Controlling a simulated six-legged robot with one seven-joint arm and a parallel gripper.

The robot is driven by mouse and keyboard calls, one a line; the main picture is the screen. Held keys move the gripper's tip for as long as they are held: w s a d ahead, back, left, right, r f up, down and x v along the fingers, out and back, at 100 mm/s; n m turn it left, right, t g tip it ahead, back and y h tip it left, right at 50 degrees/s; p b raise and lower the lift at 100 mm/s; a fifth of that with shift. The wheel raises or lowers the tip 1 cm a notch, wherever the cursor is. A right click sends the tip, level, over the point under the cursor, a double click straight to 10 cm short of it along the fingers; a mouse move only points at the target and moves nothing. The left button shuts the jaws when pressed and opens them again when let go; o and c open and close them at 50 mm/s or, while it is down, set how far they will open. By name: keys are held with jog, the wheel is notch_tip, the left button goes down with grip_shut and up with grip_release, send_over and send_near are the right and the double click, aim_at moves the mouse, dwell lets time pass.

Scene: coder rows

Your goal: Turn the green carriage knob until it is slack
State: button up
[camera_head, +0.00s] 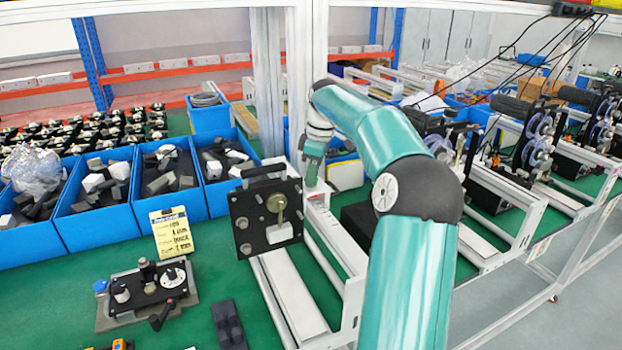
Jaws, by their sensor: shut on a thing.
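My teal arm reaches from the lower right up and over to the aluminium rail rig. My gripper (311,178) points down at the rig's back end, just right of the black plate. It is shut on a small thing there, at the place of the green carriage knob. The knob itself is too small and too covered by the fingers to make out. A small white block (319,192) shows right below the fingertips. The black plate (266,216) stands upright on the rails, with a brass-coloured lever, round bosses and a top handle. The white rails (292,294) run toward the front.
Blue bins (102,219) of grey and white parts stand at left. A yellow label card (172,233) leans before them. A black knobbed fixture (147,290) and a black block (228,325) lie on the green mat. More rail rigs (510,200) stand at right. A white post rises behind the gripper.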

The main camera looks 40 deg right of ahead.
jog(key=n, duration=0.4)
jog(key=shift+w+n+y, duration=0.1)
jog(key=shift+n+y, duration=0.2)
jog(key=shift+n, duration=0.1)
jog(key=n+g, duration=0.1)
jog(key=n, duration=0.4)
jog(key=shift+n, duration=0.3)
jog(key=o, duration=0.9)
jog(key=shift+o, duration=0.2)
